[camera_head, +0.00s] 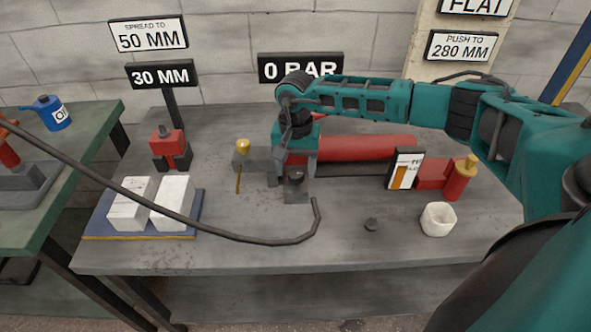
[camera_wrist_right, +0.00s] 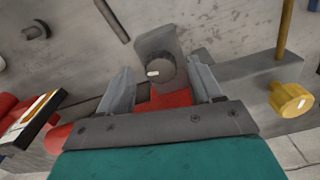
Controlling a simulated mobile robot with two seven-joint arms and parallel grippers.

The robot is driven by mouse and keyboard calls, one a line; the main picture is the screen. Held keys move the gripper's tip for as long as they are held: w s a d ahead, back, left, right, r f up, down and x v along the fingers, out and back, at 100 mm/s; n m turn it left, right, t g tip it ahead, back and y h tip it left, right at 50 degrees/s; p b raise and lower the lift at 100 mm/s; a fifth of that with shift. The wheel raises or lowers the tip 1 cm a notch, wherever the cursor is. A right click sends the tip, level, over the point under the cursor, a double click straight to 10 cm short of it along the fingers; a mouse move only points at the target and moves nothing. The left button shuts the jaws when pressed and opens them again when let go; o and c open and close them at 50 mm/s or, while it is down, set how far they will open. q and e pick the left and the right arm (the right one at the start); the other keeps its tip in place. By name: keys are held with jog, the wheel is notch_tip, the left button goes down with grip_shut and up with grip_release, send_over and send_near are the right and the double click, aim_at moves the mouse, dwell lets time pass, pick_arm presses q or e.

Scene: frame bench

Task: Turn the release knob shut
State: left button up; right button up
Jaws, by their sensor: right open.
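The release knob is a dark round knob (camera_wrist_right: 166,72) with a short white mark, on a grey block. The mark lies roughly level, left of the knob's centre, in the right wrist view. In the head view the knob (camera_head: 296,175) shows below my right gripper (camera_head: 298,168). The right gripper is open, with one finger on each side of the knob in the wrist view (camera_wrist_right: 159,66). Gaps show beside the knob there, and I see no clear contact. The red pump body (camera_head: 365,147) lies behind the gripper. My left gripper is not in view.
A brass knob (camera_head: 243,146) sits on the grey block to the left. A black hose (camera_head: 255,240) crosses the bench front. A sign (camera_head: 300,68) reads 0 BAR.

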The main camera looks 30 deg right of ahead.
jog(key=shift+f, duration=0.75)
jog(key=shift+c, duration=0.5)
jog(key=c, duration=1)
jog(key=shift+o, duration=0.2)
